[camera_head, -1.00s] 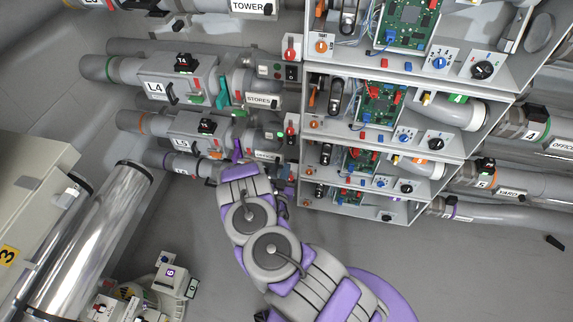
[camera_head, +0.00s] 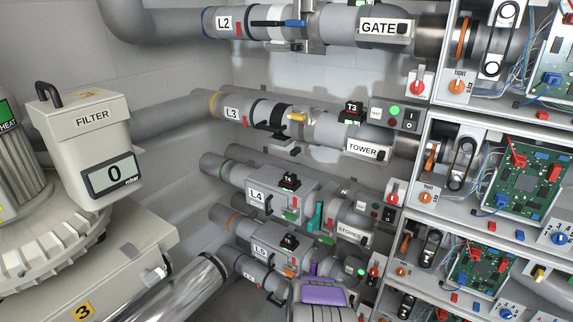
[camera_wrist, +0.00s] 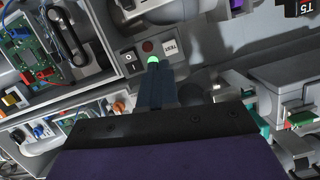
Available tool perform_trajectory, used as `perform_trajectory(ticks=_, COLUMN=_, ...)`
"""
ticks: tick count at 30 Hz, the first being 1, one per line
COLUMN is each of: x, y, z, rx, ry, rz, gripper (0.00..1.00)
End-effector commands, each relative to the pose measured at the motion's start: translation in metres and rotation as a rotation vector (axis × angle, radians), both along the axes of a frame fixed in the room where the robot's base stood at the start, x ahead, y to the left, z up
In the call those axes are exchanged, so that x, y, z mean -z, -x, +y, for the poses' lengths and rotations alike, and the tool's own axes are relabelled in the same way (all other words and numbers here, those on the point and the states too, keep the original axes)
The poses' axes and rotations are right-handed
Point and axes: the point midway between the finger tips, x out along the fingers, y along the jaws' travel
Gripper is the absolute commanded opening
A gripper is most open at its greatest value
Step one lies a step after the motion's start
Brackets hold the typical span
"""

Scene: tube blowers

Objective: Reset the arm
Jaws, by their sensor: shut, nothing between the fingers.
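My arm, grey and purple (camera_head: 320,295), enters at the bottom edge of the head view, below the pipe row marked L5 (camera_head: 260,250). My gripper is not clearly seen there. In the wrist view, my gripper (camera_wrist: 154,72) is shut and empty, its dark fingers together. Its tips point at a small control panel with a green light (camera_wrist: 152,60), a TEST button (camera_wrist: 172,48) and a black switch (camera_wrist: 130,60). The tips overlap the lower side of the light in the picture. I cannot tell whether they touch the panel.
Open cabinets with circuit boards (camera_head: 525,178) stand on the right. Pipes with valves, such as L3 (camera_head: 232,112) and L4 (camera_head: 256,197), fill the middle. A filter unit (camera_head: 92,130) reading 0 stands at left. In the wrist view, a T5 block (camera_wrist: 304,8) is at upper right.

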Motion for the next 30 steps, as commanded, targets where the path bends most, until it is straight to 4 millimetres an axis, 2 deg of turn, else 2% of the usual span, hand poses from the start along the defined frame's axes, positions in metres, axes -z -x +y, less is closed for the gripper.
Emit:
perform_trajectory(ticks=3, x=-0.017, y=-0.017, z=0.029, rx=-0.046, ry=-0.133, rz=0.065, gripper=0.00)
perform_trajectory(ticks=6, x=-0.032, y=-0.024, z=0.052, rx=-0.094, ry=-0.232, rz=0.129, gripper=0.00)
perform_trajectory(ticks=11, x=-0.064, y=-0.026, z=0.088, rx=-0.191, ry=-0.357, rz=0.233, gripper=0.00)
perform_trajectory(ticks=15, x=-0.098, y=-0.020, z=0.122, rx=-0.287, ry=-0.435, rz=0.323, gripper=0.00)
perform_trajectory(ticks=20, x=-0.140, y=-0.002, z=0.151, rx=-0.400, ry=-0.490, rz=0.428, gripper=0.00)
perform_trajectory(ticks=23, x=-0.166, y=0.017, z=0.163, rx=-0.471, ry=-0.509, rz=0.499, gripper=0.00)
perform_trajectory(ticks=30, x=-0.227, y=0.076, z=0.168, rx=-0.616, ry=-0.510, rz=0.668, gripper=0.00)
